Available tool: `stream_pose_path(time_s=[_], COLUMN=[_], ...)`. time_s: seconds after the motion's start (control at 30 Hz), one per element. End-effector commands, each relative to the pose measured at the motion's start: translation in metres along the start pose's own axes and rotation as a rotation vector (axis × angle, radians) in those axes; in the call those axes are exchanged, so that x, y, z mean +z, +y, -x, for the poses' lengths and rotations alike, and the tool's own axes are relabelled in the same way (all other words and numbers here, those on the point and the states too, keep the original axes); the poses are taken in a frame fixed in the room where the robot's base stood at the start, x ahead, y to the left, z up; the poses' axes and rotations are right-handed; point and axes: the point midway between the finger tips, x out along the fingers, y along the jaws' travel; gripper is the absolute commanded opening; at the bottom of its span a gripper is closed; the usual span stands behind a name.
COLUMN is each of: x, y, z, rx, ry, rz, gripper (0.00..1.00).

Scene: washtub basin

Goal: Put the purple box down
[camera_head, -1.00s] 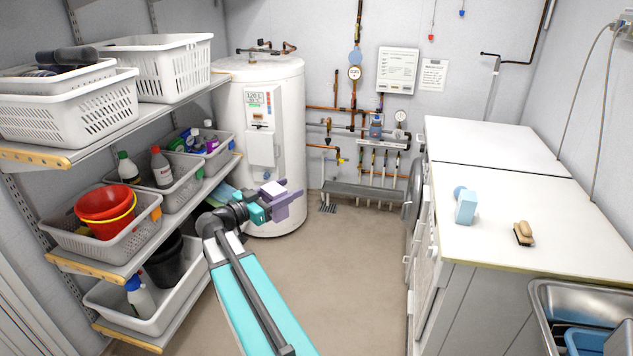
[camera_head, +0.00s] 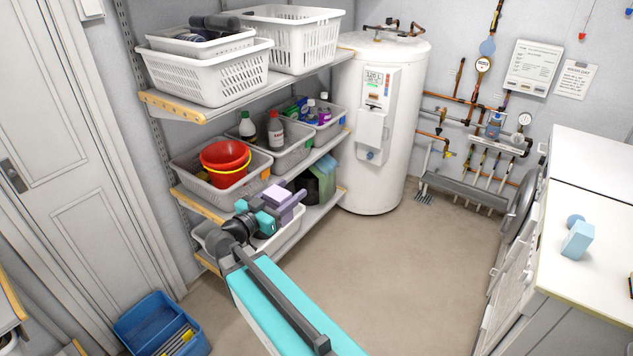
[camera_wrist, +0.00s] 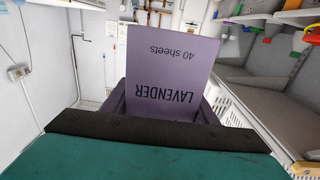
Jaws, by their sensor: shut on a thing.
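The purple box (camera_wrist: 170,70) fills the middle of the wrist view, with "LAVENDER" and "40 sheets" upside down on its face. My gripper (camera_wrist: 163,110) is shut on it, one finger at each side. In the head view my gripper (camera_head: 287,206) holds the purple box (camera_head: 276,192) in the air, in front of the lower shelves at the left. The underside of the box is hidden.
The shelf rack holds white baskets (camera_head: 205,87) on top and grey baskets (camera_head: 290,155) with bottles and a red bucket (camera_head: 224,160) below. A white water heater (camera_head: 385,120) stands behind. A blue crate (camera_head: 160,325) is on the floor. Open floor (camera_head: 430,255) lies to the right.

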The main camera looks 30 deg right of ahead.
Motion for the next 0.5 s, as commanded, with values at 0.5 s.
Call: stream_pose_path(time_s=[0.5], x=[-0.004], y=[-0.05], z=[0.127], rx=[-0.25], ry=[-0.009], rz=[0.0], gripper=[0.28])
